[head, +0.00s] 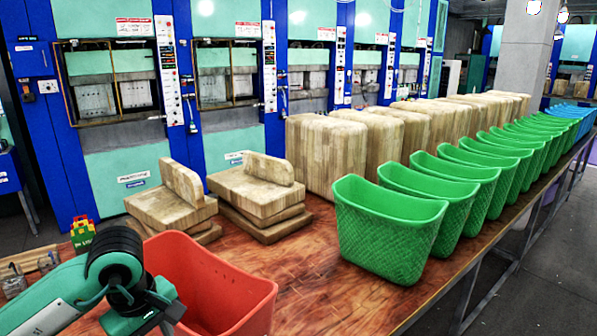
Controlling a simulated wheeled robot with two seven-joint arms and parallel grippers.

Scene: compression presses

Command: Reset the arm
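My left arm (118,278), teal and black, comes in from the lower left corner. It is bent at a black joint, in front of the left side of a red bin (225,285). The arm runs down to the bottom edge of the picture, and no gripper fingers can be made out on it. My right arm and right gripper do not show.
A brown wooden table (310,265) holds two stacks of wooden blocks (172,208) (258,190), a row of large wooden blocks (328,155) and a row of green baskets (390,230). Blue baskets (572,112) stand at the far end. Blue-and-teal presses (110,95) line the back.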

